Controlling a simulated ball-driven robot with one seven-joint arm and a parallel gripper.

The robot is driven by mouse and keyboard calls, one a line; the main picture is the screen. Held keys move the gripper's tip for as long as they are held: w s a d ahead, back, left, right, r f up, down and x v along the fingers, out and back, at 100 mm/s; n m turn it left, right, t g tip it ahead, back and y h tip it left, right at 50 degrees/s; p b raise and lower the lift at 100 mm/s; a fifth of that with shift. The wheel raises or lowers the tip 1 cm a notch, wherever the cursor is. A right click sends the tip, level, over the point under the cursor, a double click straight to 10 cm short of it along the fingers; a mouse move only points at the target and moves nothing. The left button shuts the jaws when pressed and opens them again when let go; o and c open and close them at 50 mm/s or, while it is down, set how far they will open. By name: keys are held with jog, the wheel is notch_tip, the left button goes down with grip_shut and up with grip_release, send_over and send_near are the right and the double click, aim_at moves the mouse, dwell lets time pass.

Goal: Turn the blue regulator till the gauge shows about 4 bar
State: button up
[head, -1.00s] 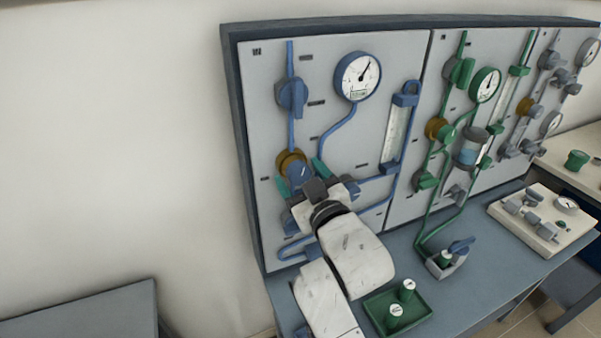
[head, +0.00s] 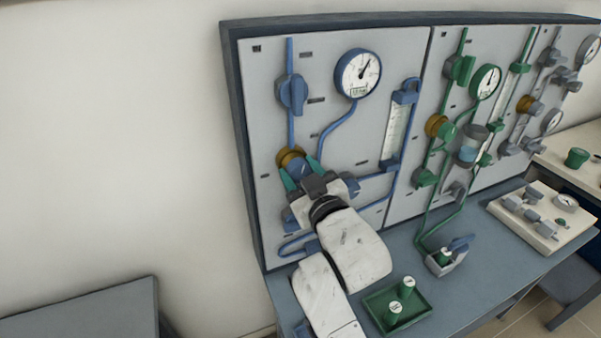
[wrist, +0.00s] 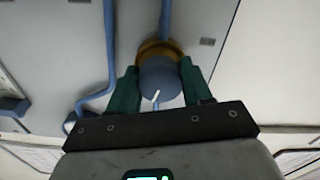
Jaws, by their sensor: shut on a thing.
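The blue regulator (head: 299,169) is a round knob on a brass collar (head: 290,157) at the left of the blue panel section. In the wrist view the regulator (wrist: 159,80) shows a white pointer line slanting up and right. My gripper (head: 301,172) is shut on the regulator, with one green finger on each side; the fingers also show in the wrist view (wrist: 160,85). The round gauge (head: 358,74) with a blue rim is above and right of the regulator. Its needle points up and to the right; its numbers are too small to read.
A blue valve handle (head: 292,92) sits above the regulator. A flow tube (head: 395,135) stands right of it. The green panel section has its own gauge (head: 486,82). A green tray (head: 372,316) with two green-and-white pieces lies on the bench right of my arm.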

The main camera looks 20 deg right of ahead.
jog(key=shift+m+b, duration=0.5)
jog(key=shift+m, duration=0.7)
jog(key=o, duration=1)
jog(key=shift+o, duration=0.2)
jog(key=shift+s, duration=0.1)
jog(key=s+b, duration=0.2)
jog(key=s, duration=0.8)
jog(key=shift+s, duration=0.35)
